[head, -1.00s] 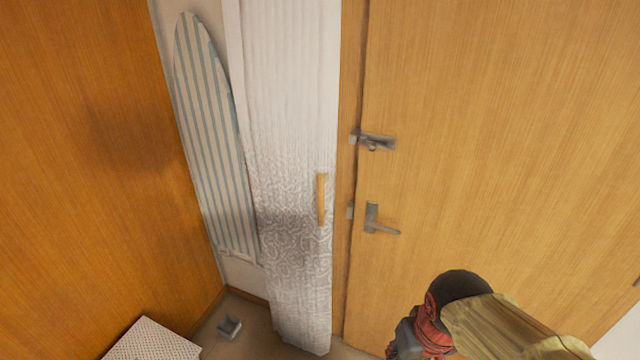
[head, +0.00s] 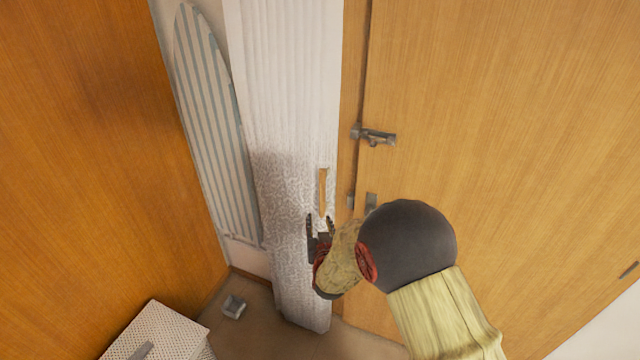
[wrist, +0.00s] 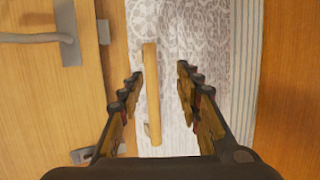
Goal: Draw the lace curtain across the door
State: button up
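The white lace curtain (head: 285,130) hangs gathered in a narrow strip at the left side of the wooden door (head: 500,130). A light wooden pull handle (head: 323,190) is on its right edge. My gripper (head: 320,222) is in front of the curtain, just below the handle in the head view. In the wrist view my gripper (wrist: 158,85) is open, with the curtain (wrist: 205,35) beyond it. The handle (wrist: 151,95) shows between the fingers, nearer the left one. I cannot tell whether a finger touches it.
A metal latch (head: 374,135) sits on the door. The door lever (wrist: 70,38) is partly hidden by my arm in the head view. A striped ironing board (head: 215,130) leans left of the curtain. A white perforated box (head: 155,332) and a small grey object (head: 233,305) are low at left.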

aim_at(322, 188)
notch_tip(322, 188, up, 8)
jog(key=w+d+t, duration=0.1)
jog(key=w+t, duration=0.1)
jog(key=t, duration=0.1)
jog(key=shift+h, duration=0.3)
jog(key=w, duration=0.7)
jog(key=shift+w+a+p, duration=0.2)
jog(key=shift+a+p, duration=0.15)
jog(key=shift+c, duration=1.2)
grip_shut()
